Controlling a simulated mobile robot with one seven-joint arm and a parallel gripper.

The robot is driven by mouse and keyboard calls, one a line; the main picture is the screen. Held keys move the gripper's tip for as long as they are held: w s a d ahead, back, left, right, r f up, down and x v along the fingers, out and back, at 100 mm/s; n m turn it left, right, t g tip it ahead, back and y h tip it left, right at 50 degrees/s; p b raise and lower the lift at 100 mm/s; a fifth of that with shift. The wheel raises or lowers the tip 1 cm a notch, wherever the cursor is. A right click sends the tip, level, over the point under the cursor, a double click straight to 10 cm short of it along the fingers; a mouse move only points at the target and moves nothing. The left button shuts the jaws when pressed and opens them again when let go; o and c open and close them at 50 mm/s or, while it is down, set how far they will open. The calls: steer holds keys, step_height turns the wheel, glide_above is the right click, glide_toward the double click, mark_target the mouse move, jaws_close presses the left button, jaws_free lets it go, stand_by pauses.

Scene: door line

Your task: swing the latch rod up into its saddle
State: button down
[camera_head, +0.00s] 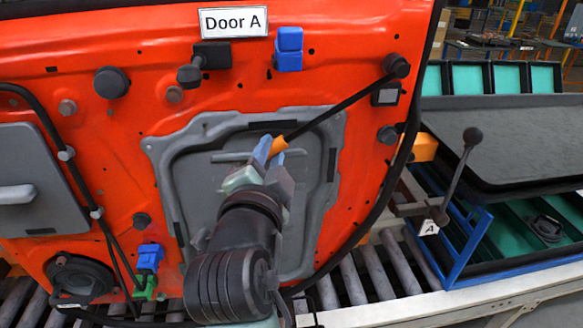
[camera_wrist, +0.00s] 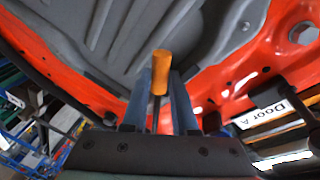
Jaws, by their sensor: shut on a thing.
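The latch rod (camera_head: 335,112) is a thin black rod on the orange-red door. It runs from a dark round pivot (camera_head: 396,66) at the upper right down and left to its orange grip end (camera_head: 279,145). My gripper (camera_head: 269,152) is shut on the rod at the orange end. In the wrist view, the orange end (camera_wrist: 160,72) stands up between the two fingers of my gripper (camera_wrist: 160,98). A blue block (camera_head: 288,50), which looks like the saddle, is on the door above the orange end. The rod is apart from it and slopes below it.
A dark knob fitting (camera_head: 205,64) sits left of the blue block, under the "Door A" sign (camera_head: 234,22). A small dark box (camera_head: 387,94) is below the pivot. A lever with a black ball (camera_head: 472,136) stands right of the door, near trays (camera_head: 510,190).

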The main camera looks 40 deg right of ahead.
steer(key=a+r+m+p, duration=0.1)
steer(key=r, duration=0.2)
steer(key=w+r+m+y+p, duration=0.1)
steer(key=r+m, duration=0.1)
steer(key=r, duration=0.2)
steer(key=a+r+m+p, duration=0.1)
steer(key=r, duration=0.2)
steer(key=shift+w+a+r+y+p, duration=0.15)
steer(key=shift+w+a+y+p, duration=0.15)
steer(key=shift+a+p, duration=0.05)
steer(key=shift+r+m+p, duration=0.35)
steer(key=shift+r+m, duration=0.35)
steer(key=shift+r, duration=0.4)
steer(key=c, duration=0.7)
jaws_free()
steer(key=b+v, duration=0.4)
steer(key=v, duration=0.9)
steer(key=shift+d, duration=0.15)
